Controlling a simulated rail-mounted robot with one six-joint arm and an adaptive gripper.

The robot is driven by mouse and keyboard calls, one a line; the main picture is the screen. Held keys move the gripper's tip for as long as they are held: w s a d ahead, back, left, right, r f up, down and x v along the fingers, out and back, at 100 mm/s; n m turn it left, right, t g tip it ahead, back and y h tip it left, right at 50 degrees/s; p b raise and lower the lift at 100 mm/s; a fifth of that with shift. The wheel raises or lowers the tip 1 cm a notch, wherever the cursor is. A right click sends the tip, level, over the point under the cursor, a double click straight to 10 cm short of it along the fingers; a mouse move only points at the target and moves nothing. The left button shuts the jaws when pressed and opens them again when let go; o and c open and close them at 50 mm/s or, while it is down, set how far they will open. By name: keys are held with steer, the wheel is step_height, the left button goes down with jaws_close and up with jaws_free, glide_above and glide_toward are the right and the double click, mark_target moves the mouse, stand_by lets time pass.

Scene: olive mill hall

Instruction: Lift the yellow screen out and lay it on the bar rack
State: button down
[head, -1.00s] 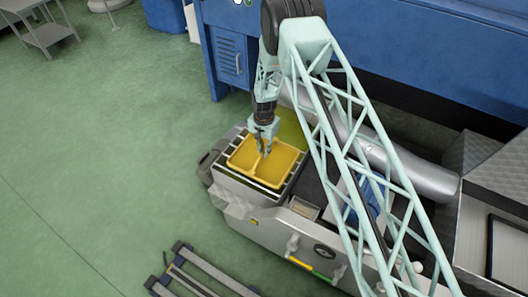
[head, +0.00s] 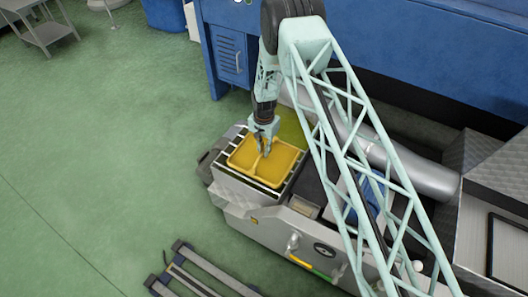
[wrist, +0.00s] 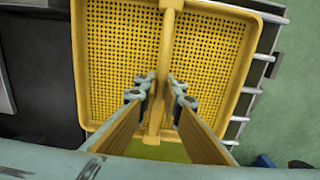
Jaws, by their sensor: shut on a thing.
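The yellow screen (head: 283,161) is a shallow square tray with a perforated floor and a central handle bar. It lies about level over the near end of the grey machine. My gripper (head: 264,150) is shut on the handle bar, which runs between the fingers in the wrist view (wrist: 162,90). The pale bars of the bar rack (wrist: 249,90) stick out from under the screen's right side in the wrist view. The screen covers most of the rack. I cannot tell whether the screen touches the bars or hovers just above them.
An olive-green open bath (head: 292,125) lies just behind the screen. A silver pipe (head: 420,175) and blue machine (head: 410,55) stand beyond it. Green floor at left is largely clear.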

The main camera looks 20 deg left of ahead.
steer(key=shift+f, duration=0.3)
steer(key=c, duration=2.7)
jaws_free()
steer(key=shift+r, duration=6)
